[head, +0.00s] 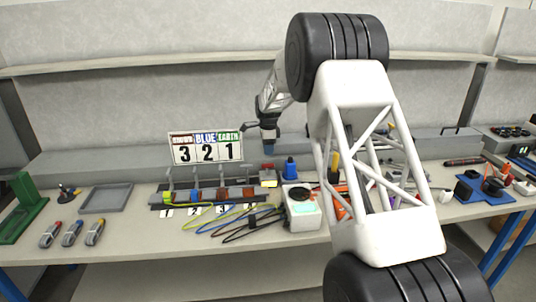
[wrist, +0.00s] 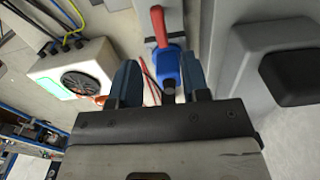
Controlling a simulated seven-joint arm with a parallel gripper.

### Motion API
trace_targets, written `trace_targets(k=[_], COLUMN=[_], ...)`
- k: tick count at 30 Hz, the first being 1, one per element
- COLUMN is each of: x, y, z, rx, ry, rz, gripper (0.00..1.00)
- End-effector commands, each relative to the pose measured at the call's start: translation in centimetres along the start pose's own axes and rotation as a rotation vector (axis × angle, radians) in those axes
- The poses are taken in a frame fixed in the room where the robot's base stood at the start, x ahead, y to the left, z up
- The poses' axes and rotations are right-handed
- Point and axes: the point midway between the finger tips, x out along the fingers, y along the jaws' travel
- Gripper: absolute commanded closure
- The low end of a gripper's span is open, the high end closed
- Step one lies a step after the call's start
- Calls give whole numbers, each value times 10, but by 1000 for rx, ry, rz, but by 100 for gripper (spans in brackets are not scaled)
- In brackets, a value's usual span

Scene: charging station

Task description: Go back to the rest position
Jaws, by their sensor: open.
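My gripper (head: 268,148) hangs above the workbench, behind the cable station, with its fingers pointing down. In the wrist view its two blue fingers (wrist: 162,82) are apart. A blue block (wrist: 167,65) with a red handle-like part (wrist: 158,25) shows between and beyond the fingers; I cannot tell the exact gap, and nothing is clearly gripped. In the head view a blue block (head: 290,168) stands on the bench just right of and below the gripper. My white arm links cover the right-centre of the head view and hide part of the bench.
A white box with a round dial (head: 302,208) stands at the bench front, by several coloured cables (head: 235,220). A number sign (head: 206,147) stands left of the gripper. A grey tray (head: 105,198) and a green stand (head: 25,208) are further left. A shelf (head: 140,65) runs above.

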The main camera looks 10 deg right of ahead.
Motion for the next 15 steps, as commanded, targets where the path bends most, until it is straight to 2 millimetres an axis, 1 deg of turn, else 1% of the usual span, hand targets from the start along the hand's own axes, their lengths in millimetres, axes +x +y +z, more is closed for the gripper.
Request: trace_targets(k=[3, 15], x=[-4, -6], y=[0, 1], z=[0, 0], rx=[0, -4], ry=[0, 0], rz=[1, 0], gripper=[57, 57])
